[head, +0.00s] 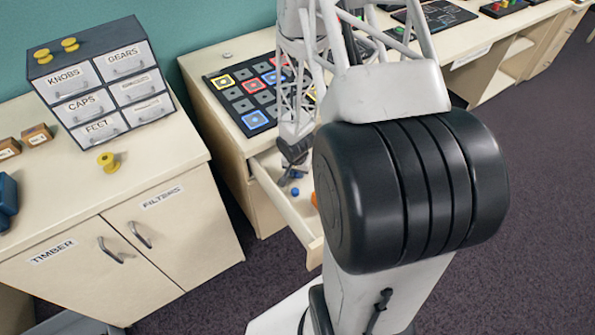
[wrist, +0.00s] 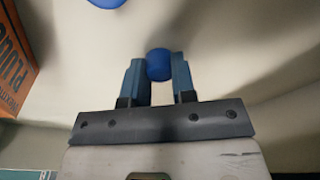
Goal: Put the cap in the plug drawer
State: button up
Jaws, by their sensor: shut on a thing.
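In the wrist view, my gripper (wrist: 158,72) is shut on a blue, round cap (wrist: 158,62), held between its two blue-grey fingertips. Below it is a pale surface, which looks like the drawer's inside. In the head view, my gripper (head: 287,178) is over the pulled-out drawer (head: 300,208) of the middle bench. A small blue piece (head: 295,191) shows at it; I cannot tell whether this is the held cap. An orange box (wrist: 14,60) with partly cut-off lettering starting "PLU" is at the left of the wrist view. Another blue piece (wrist: 107,2) is at the top edge.
A small cabinet of labelled drawers (head: 100,85) stands on the left bench, with yellow knobs on top. A yellow knob (head: 108,162) lies before it. A dark board (head: 245,95) with coloured squares lies on the middle bench. My arm hides the drawer's right part.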

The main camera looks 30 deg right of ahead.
aim_at(296, 179)
jog(key=shift+f, duration=0.1)
jog(key=o, duration=0.9)
jog(key=r, duration=0.8)
jog(key=s+a+r, duration=0.1)
jog(key=r, duration=0.3)
jog(key=shift+a, duration=0.1)
jog(key=shift+r, duration=0.1)
